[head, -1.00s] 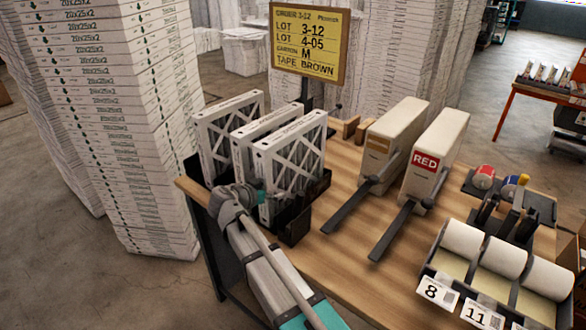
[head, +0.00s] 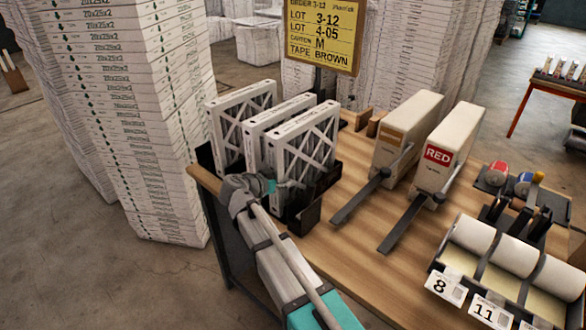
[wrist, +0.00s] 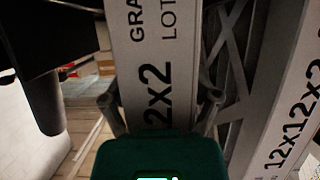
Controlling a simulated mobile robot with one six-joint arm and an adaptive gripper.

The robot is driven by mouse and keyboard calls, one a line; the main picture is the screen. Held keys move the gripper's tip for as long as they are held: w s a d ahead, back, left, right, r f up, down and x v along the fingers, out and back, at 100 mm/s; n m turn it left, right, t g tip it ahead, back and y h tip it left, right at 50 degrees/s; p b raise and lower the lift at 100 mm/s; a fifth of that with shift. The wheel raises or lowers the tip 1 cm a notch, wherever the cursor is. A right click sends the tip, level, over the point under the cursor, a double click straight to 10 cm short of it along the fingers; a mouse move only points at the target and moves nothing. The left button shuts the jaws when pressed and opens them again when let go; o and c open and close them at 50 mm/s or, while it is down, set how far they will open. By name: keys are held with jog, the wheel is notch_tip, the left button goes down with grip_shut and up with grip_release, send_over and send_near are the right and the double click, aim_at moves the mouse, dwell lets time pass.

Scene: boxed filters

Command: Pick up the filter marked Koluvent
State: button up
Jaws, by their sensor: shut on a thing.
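Three white-framed filters with mesh faces stand upright side by side in a dark rack on the wooden bench: a left one (head: 240,100), a middle one (head: 290,108) and a right one (head: 318,140). My gripper (head: 262,187) is low at their near edges. In the wrist view, my gripper (wrist: 160,100) has a finger on each side of a filter edge (wrist: 150,60) printed "GRA", "LOT" and "12x2", and is shut on it. Another filter (wrist: 290,130) marked "12x12x2" stands to its right. The name Koluvent is not readable in any view.
A yellow order sign (head: 318,35) stands behind the rack. White label rolls (head: 510,256) are at front right. Tall stacks of cartons (head: 130,110) rise at left. Bare bench (head: 350,245) lies between.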

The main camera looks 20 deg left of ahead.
jog(key=shift+r, duration=0.15)
notch_tip(320, 180, up, 3)
jog(key=p, duration=0.3)
jog(key=s+r+p, duration=0.9)
jog(key=s+p, duration=0.1)
jog(key=s, duration=0.4)
jog(key=shift+d+r, duration=0.3)
jog(key=shift+r, duration=0.2)
